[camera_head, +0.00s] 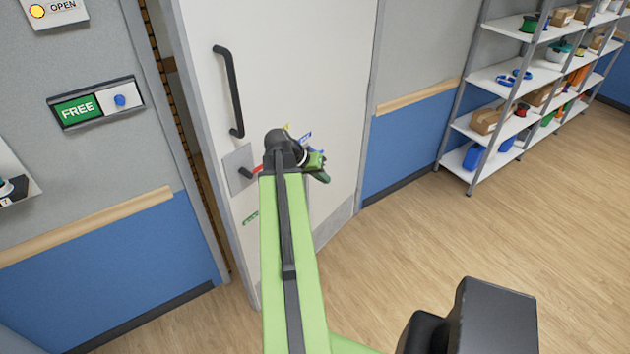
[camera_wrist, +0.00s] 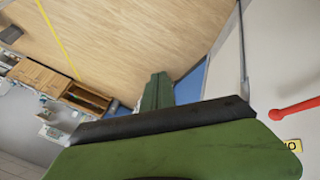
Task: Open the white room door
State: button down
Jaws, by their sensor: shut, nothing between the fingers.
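The white room door (camera_head: 336,70) stands ajar, its left edge swung out from the frame toward me. It carries a long black vertical pull handle (camera_head: 231,92). Below that is a grey plate (camera_head: 236,165) with a red lever (camera_head: 257,170), partly hidden behind my arm. The red lever also shows at the right edge of the wrist view (camera_wrist: 296,108). My gripper (camera_head: 318,170) is shut and empty in front of the door face, right of the lever. I cannot tell whether it touches the door. In the wrist view its green body (camera_wrist: 165,92) fills the lower middle.
A narrow dark gap (camera_head: 178,100) runs between frame and door edge. A green FREE sign with a blue button (camera_head: 96,102) is on the left wall. Loaded shelves (camera_head: 500,120) stand at the right. The wooden floor (camera_head: 430,240) is clear on the right.

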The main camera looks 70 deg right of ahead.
jog(key=s, duration=0.3)
jog(key=shift+s+d+r, duration=0.1)
jog(key=shift+d+r, duration=0.15)
jog(key=shift+d, duration=0.05)
dwell(1.4)
